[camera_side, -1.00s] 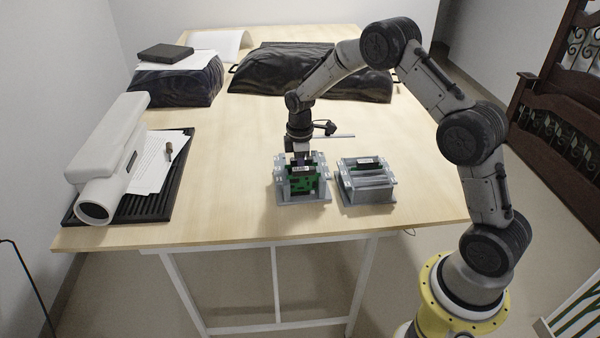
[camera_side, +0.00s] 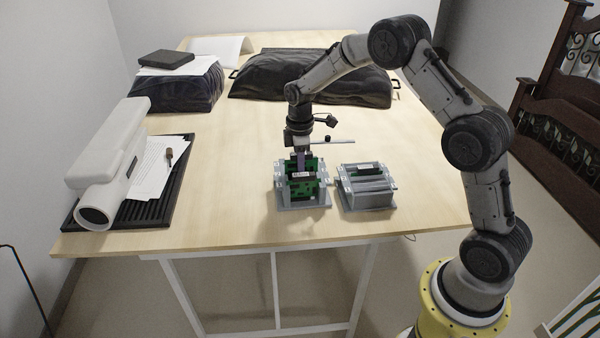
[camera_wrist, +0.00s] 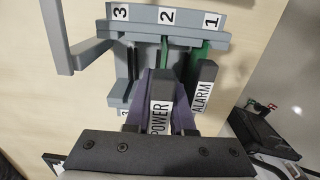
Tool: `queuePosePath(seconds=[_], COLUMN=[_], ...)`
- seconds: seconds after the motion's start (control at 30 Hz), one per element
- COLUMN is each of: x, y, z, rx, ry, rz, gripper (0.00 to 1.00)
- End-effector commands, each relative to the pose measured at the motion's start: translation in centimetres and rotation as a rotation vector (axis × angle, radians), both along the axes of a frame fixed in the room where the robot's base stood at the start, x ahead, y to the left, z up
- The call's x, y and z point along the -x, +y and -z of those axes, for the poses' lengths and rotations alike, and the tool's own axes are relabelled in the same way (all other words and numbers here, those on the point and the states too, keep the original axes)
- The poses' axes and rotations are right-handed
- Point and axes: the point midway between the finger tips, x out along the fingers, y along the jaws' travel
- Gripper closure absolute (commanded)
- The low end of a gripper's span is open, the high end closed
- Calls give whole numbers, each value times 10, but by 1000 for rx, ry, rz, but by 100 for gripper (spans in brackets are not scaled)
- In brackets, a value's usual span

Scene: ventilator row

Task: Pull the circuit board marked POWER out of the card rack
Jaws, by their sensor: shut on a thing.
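The POWER board's dark handle (camera_wrist: 161,92) with its white label is between my gripper's purple fingers (camera_wrist: 160,112) in the wrist view. My gripper (camera_side: 301,160) is shut on it above the left card rack (camera_side: 304,207). Green of the POWER board (camera_side: 313,162) shows above and behind the front board in the side view, so it stands raised. Its lower edge is hidden, and I cannot tell if it is clear of the guides. The ALARM board (camera_wrist: 203,88) sits beside it at slot 1, handle lower. The rack's rail (camera_wrist: 165,36) reads 3, 2, 1.
A second grey rack (camera_side: 368,199) with a dark-handled board stands close on the right. A black tray (camera_side: 150,213) with papers and a white device (camera_side: 112,165) lies left. Dark bags (camera_side: 310,82) lie at the back. Table between is clear.

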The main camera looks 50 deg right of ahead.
Motion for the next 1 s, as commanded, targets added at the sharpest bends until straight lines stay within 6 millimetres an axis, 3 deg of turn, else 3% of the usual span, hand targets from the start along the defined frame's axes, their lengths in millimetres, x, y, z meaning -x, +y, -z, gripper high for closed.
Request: queuePosePath(seconds=[1.0], x=[0], y=[0], z=[-50], rx=[1], ry=[-1], rz=[0], gripper=[100])
